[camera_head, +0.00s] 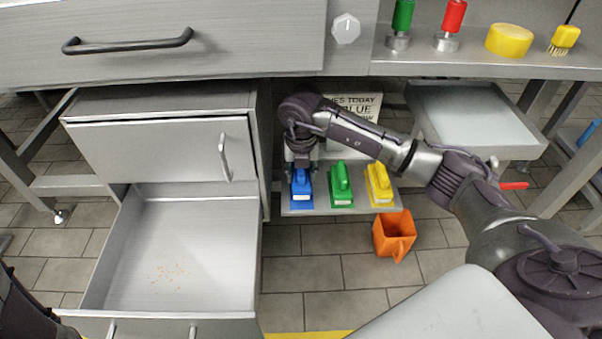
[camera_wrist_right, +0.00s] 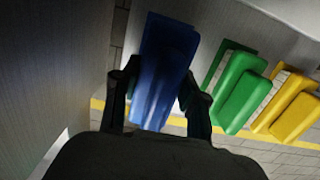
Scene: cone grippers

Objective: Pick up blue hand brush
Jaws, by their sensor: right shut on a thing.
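The blue hand brush (camera_head: 301,188) is at the left end of a row of brushes on the small shelf, beside the drawer cabinet. My right gripper (camera_head: 301,168) reaches down onto it from above and hides its upper part. In the right wrist view, the blue hand brush (camera_wrist_right: 162,72) lies between the two dark fingers of my right gripper (camera_wrist_right: 158,105), which is shut on it. Whether the brush still touches the shelf I cannot tell. My left gripper is not in view; only a dark part of my body shows at the lower left.
A green brush (camera_head: 341,187) and a yellow brush (camera_head: 379,186) stand close to the right on the shelf (camera_head: 330,211). An open drawer (camera_head: 190,240) with crumbs extends at left. A sign (camera_head: 360,105) stands behind.

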